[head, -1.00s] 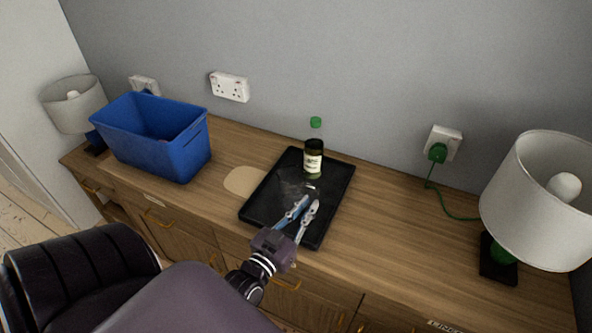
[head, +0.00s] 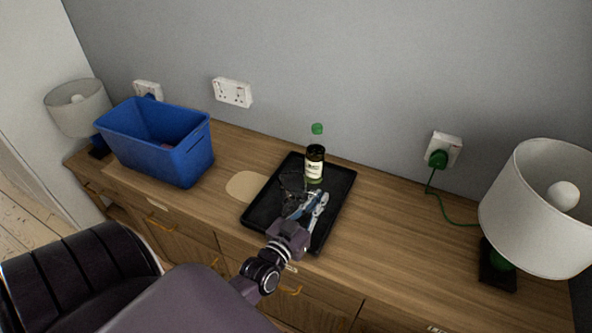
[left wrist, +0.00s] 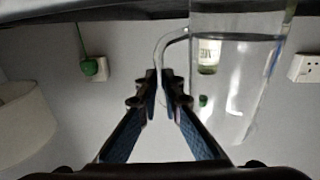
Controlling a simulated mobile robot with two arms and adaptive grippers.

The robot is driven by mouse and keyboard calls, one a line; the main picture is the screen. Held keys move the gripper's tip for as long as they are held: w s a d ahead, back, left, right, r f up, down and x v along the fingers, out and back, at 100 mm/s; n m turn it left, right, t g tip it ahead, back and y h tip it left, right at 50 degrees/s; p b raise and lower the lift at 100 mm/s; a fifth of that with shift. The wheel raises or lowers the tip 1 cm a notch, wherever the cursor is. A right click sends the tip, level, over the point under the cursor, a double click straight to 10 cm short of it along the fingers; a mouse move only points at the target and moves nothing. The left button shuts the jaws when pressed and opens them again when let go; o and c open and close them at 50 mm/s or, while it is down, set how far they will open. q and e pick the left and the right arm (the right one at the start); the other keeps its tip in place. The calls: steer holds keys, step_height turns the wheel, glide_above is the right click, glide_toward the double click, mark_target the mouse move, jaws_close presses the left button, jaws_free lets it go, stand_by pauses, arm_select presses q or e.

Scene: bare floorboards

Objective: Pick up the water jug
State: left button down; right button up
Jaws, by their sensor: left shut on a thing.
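The water jug is clear glass and faint in the head view (head: 291,183), over the black tray (head: 262,213). It is large in the left wrist view (left wrist: 238,85), which looks upside down, with a curved handle facing my fingers. My left gripper (head: 312,202) is at the jug's near right side. In the left wrist view its fingertips (left wrist: 166,84) are shut on the handle. I cannot tell whether the jug's base touches the tray. My right gripper is out of view.
A blue bin (head: 170,160) and a round beige mat (head: 245,186) are to the left. A white-shaded lamp (head: 537,215) is at the right. The cabinet top between tray and lamp is clear.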

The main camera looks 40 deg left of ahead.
arm_select(q)
steer(key=shift+r, duration=0.3)
stand_by(0.4)
step_height(320, 180, up, 19)
steer(key=shift+r+p, duration=0.2)
steer(key=shift+p, duration=0.2)
stand_by(0.8)
steer(key=shift+w+a+r, duration=0.1)
steer(key=shift+r, duration=0.05)
